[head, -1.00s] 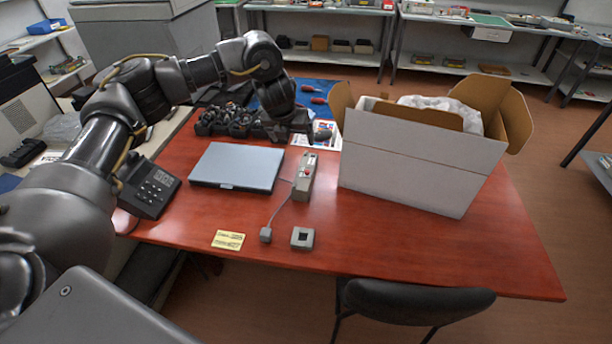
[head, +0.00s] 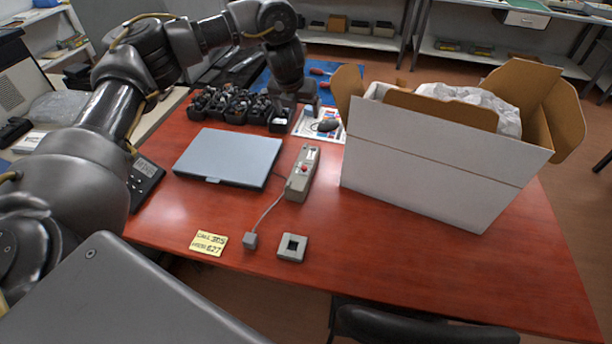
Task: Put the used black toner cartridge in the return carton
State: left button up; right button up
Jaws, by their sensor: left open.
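The return carton (head: 430,160) is a large white box on the right of the table, with its brown flaps open. Clear plastic wrapping (head: 475,105) bulges at its top. My left gripper (head: 298,103) is open at the back of the table, pointing down, left of the carton and just behind the right end of a row of black parts. Its fingertips are small and partly lost against dark things. I cannot single out a used black toner cartridge; the black parts (head: 225,105) in the row are too small to tell apart. My right gripper is not in view.
A closed grey laptop-like slab (head: 228,157), a grey control box (head: 303,172) with a red button and cable, a yellow label (head: 209,243) and a small grey square block (head: 292,247) lie on the red table (head: 400,262). A black mouse (head: 327,125) lies behind. The front right is clear.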

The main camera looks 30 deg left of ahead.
pick_arm(q)
jog(key=b, duration=1.3)
send_near(303, 164)
jog(key=r, duration=0.2)
jog(key=x, duration=0.2)
jog(key=b+x, duration=0.1)
jog(key=x, duration=0.1)
jog(key=b+x, duration=0.1)
jog(key=x, duration=0.1)
jog(key=shift+s+f, duration=0.25)
jog(key=shift+s, duration=0.1)
jog(key=shift+s+d+x, duration=0.1)
jog(key=shift+d+x, duration=0.05)
jog(key=shift+x, duration=0.95)
jog(key=shift+s+d+x, duration=0.1)
jog(key=shift+d+x, duration=0.05)
jog(key=shift+x, duration=0.95)
jog(key=shift+w+f, duration=0.2)
jog(key=shift+f, duration=0.3)
jog(key=shift+a, duration=0.1)
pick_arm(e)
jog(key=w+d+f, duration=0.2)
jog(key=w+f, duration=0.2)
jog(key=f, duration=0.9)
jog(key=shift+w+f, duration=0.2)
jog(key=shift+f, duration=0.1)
pick_arm(q)
jog(key=shift+c, duration=1.2)
jog(key=c, duration=1.2)
